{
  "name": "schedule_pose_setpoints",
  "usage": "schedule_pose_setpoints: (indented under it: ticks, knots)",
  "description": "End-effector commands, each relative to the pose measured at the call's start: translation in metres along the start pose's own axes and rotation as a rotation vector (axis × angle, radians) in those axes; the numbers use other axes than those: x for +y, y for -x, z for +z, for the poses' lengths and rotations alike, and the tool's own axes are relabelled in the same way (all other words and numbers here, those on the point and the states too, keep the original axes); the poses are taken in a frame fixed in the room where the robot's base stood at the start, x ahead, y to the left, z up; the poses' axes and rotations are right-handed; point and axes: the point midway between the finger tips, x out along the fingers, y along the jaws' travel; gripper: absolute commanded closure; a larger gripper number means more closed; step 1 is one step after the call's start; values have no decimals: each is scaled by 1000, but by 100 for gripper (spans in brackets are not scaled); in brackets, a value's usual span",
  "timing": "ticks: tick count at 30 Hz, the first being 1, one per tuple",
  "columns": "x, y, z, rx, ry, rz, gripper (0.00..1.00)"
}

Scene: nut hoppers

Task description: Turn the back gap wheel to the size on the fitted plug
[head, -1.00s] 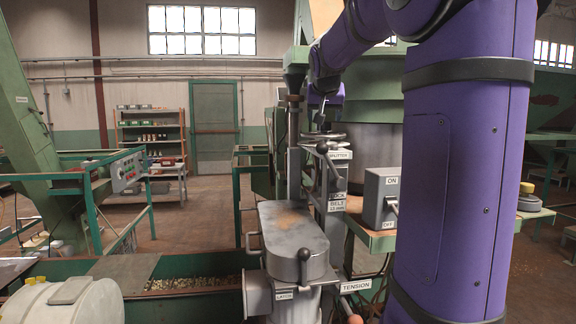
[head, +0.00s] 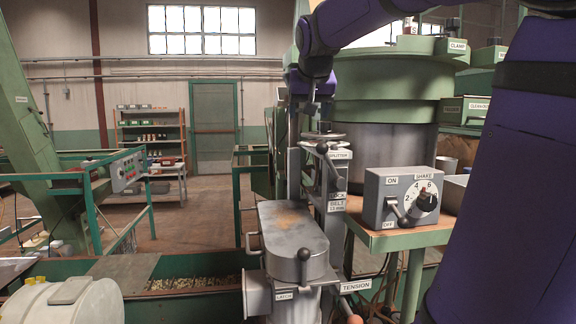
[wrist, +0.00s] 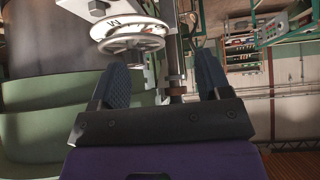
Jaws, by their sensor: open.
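In the wrist view a pale hand wheel (wrist: 128,42) sits under a white marked dial (wrist: 130,24); a letter M shows on the dial. My gripper (wrist: 160,72) is open and empty, its two dark fingers apart, with the wheel ahead of and left of the gap. A metal post shows between the fingers. In the head view a small hand wheel (head: 323,136) sits on top of the splitter machine, and my wrist hangs just above and behind it. I cannot make out a fitted plug or read a size on it.
The splitter's grey lidded housing (head: 292,232) stands in front, with levers and a tension handle. A switch box (head: 402,198) with a numbered knob stands on a green stand at right. A large green drum (head: 388,95) is behind. A hopper of nuts (head: 195,284) lies left.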

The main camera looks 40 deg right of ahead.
Motion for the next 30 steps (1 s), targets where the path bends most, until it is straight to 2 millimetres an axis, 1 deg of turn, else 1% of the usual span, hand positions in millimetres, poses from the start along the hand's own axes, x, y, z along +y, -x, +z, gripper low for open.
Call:
schedule_pose_setpoints:
  ticks: [3, 15, 24, 30]
  knots:
    - [-10, 4, 19, -15, 31, -24, 29]
    - [-38, 15, 80, -64, 129, -99, 29]
    - [-52, 22, 128, -100, 205, -154, 29]
    - [-59, 25, 159, -122, 253, -187, 29]
